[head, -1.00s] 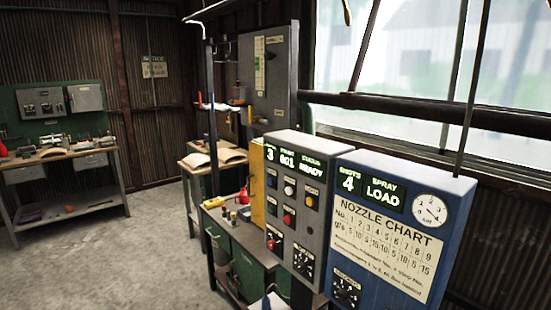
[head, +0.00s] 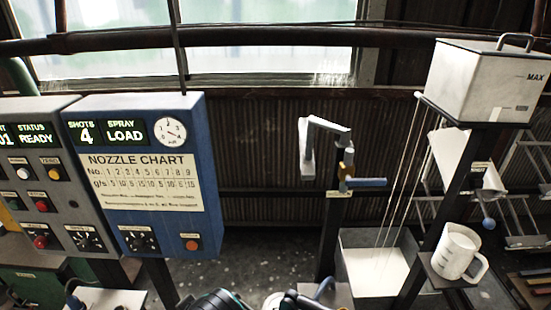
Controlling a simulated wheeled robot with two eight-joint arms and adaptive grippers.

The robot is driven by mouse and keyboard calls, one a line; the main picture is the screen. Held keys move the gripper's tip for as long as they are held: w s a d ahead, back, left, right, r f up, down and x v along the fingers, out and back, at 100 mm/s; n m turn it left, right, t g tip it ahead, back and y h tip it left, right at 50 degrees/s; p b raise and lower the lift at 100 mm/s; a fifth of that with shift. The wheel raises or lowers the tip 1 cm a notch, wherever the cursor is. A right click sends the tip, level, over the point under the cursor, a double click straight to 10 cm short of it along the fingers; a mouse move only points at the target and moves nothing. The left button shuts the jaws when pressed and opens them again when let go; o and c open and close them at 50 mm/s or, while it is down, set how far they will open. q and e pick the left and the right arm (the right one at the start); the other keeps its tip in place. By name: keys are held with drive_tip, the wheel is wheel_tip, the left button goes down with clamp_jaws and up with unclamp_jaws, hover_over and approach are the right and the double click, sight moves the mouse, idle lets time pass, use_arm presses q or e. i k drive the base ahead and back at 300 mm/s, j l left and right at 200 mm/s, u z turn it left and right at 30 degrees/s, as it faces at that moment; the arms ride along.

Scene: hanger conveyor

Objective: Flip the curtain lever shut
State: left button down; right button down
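I cannot tell for sure which part is the curtain lever. A blue-handled lever (head: 366,182) sticks out to the right, roughly level, from a brass-coloured fitting on a dark post left of centre-right. A blue ball knob (head: 488,222) sits at the end of a rod below a pale angled plate (head: 462,160), under the white tank. Thin pale strands (head: 398,170) run from near the tank down to an open grey bin (head: 375,262). Neither gripper shows; only dark parts of my own arms are at the bottom edge.
The white tank (head: 470,85) marked MAX stands on a dark frame. A white jug (head: 456,252) sits on a small shelf below it. A blue nozzle-chart panel (head: 145,180) and a grey control panel (head: 40,165) stand at left. A corrugated wall closes the back.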

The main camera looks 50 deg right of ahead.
sight(476, 184)
drive_tip(key=z, duration=3.45)
